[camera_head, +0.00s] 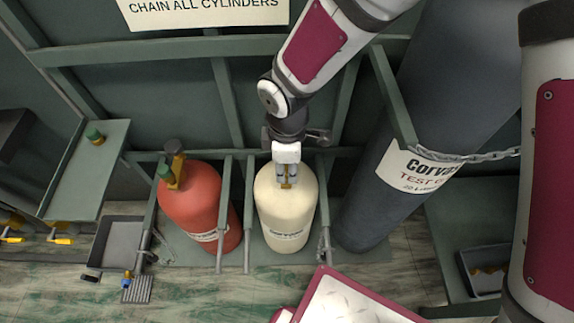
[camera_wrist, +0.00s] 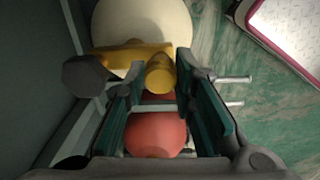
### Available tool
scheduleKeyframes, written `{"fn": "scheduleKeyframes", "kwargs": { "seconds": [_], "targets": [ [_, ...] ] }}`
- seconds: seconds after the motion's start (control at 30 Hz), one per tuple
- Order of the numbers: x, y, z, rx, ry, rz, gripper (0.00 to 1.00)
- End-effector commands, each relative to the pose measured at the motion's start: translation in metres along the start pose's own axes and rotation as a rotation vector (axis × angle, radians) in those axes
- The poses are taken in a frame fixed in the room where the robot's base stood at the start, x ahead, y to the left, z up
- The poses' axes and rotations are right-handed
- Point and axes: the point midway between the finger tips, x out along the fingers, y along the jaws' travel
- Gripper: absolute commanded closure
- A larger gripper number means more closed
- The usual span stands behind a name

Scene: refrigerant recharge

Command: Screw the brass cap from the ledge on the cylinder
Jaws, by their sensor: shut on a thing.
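The cream cylinder (camera_head: 286,215) stands upright in the middle bay of the rack, and its top shows in the wrist view (camera_wrist: 150,22). Its brass valve (camera_wrist: 120,52) has a dark grey knob (camera_wrist: 85,76) at the left. My gripper (camera_head: 287,183) points down at the cylinder's top. Its fingers are shut on the brass cap (camera_wrist: 160,74), a short round brass piece in line with the valve body. Cap and valve appear to touch, but the joint between them is hidden, so I cannot tell how far the threads engage.
A large grey chained cylinder (camera_head: 420,110) stands to the right. A ledge (camera_head: 88,170) at the left holds a small green-topped piece (camera_head: 95,133). Rack bars flank the cream cylinder.

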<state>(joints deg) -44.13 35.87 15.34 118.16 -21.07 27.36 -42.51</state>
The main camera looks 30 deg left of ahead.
Motion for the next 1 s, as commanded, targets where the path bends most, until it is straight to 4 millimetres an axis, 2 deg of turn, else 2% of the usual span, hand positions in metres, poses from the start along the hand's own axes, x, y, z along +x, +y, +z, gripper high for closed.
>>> {"fn": "scheduleKeyframes", "kwargs": {
  "seconds": [0.3,0.67,0.87,0.9,1.0],
  "targets": [
    [0.0029,-0.0004,0.0017,0.267,-0.009,-0.001,1.0],
    [0.0023,-0.0006,0.0019,0.3,-0.01,-0.001,1.0],
    [0.0034,-0.0008,0.0018,0.474,-0.015,0.0,1.0],
    [0.0032,-0.001,0.0019,0.501,-0.016,-0.001,0.74],
    [0.0021,-0.001,0.0018,0.494,-0.015,-0.001,0.53]
  ]
}}
